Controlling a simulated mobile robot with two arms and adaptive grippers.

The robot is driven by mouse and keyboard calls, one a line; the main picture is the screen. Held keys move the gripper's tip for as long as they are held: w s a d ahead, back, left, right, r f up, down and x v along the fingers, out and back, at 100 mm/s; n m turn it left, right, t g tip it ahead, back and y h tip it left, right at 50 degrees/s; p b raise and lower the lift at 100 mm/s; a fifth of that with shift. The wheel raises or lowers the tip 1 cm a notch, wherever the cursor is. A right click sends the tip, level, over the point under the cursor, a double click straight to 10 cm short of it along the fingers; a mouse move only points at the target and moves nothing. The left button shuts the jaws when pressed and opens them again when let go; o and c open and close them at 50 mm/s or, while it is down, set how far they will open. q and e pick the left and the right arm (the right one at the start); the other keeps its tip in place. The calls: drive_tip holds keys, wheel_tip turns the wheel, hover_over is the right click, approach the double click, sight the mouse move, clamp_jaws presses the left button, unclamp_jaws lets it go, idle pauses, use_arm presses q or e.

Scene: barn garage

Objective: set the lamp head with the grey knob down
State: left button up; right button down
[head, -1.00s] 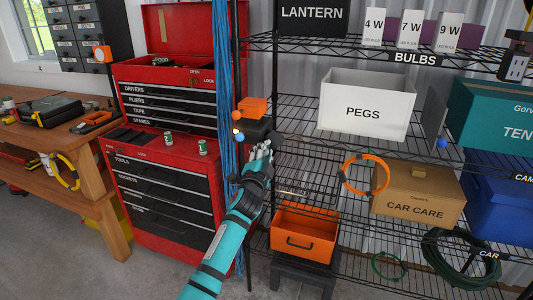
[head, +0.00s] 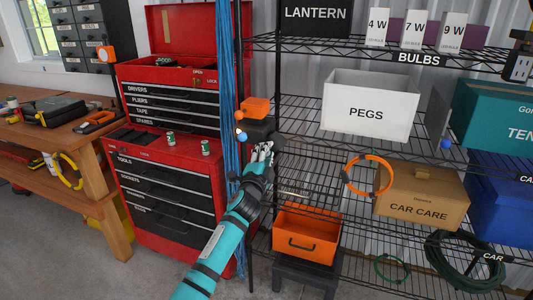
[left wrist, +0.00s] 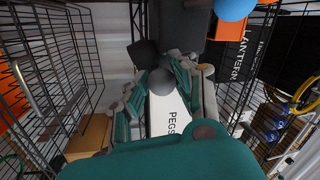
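My left gripper (head: 263,150) reaches up to the wire rack, just below a dark block (head: 260,130). In the left wrist view a grey round knob (left wrist: 160,82) sits between the teal fingertips, which look closed against it. A dark lamp head (left wrist: 144,54) shows right behind the knob. In the head view the fingers hide the knob, and I cannot tell the lamp head's full outline from the dark block. A blue knob (head: 241,135) is just left of the fingertips. My right gripper is not in view.
An orange block (head: 255,107) sits above the dark block. The white PEGS bin (head: 368,108) stands to the right on the rack, above the CAR CARE box (head: 421,195) and an orange ring. An orange open bin (head: 305,235) is below my gripper. Blue cords hang to the left.

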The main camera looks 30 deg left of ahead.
use_arm(q)
drive_tip(key=o, duration=0.4)
drive_tip(key=v, duration=1.2)
drive_tip(key=shift+r, duration=0.1)
